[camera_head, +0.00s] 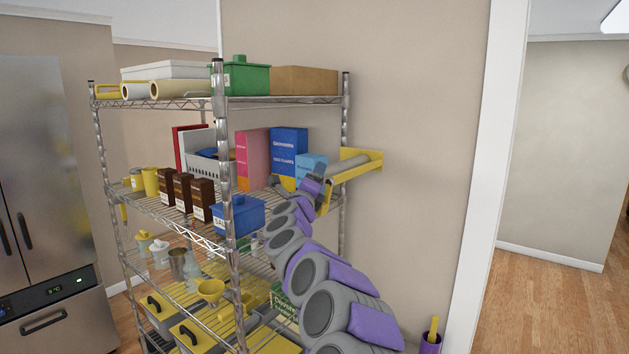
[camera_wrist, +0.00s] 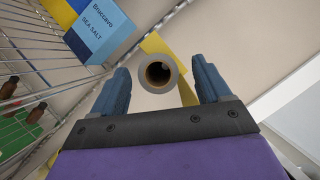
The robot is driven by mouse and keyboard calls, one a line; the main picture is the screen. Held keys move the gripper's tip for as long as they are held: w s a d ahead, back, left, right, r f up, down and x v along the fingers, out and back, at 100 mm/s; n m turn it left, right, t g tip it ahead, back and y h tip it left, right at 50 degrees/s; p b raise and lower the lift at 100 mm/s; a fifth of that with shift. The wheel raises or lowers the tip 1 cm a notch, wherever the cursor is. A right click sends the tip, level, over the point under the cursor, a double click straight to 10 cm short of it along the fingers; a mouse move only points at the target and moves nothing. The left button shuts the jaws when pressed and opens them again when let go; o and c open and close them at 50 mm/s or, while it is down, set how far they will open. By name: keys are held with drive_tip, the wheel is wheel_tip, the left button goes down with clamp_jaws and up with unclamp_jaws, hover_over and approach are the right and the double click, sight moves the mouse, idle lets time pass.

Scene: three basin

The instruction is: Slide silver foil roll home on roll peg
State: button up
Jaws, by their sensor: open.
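The silver foil roll (camera_head: 347,166) is a grey cylinder lying along a yellow holder (camera_head: 375,160) on the wall beside the rack. In the wrist view the roll (camera_wrist: 172,68) is seen end-on, with a brown core and a dark hole. Yellow parts of the holder (camera_wrist: 152,43) show behind it. My gripper (camera_wrist: 160,68) is open, its blue fingers on the left and right of the roll's near end, with visible gaps. In the head view my gripper (camera_head: 322,180) is at the roll's near end. The peg cannot be made out separately.
The wire rack (camera_head: 345,130) stands left of the roll, with a light blue salt box (camera_head: 311,167) close to my gripper. Two more rolls (camera_head: 178,88) lie on the top shelf. A purple cup (camera_head: 430,344) is at the lower right. The wall right of the holder is clear.

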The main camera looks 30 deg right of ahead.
drive_tip(key=b+v, duration=0.1)
drive_tip(key=v, duration=1.4)
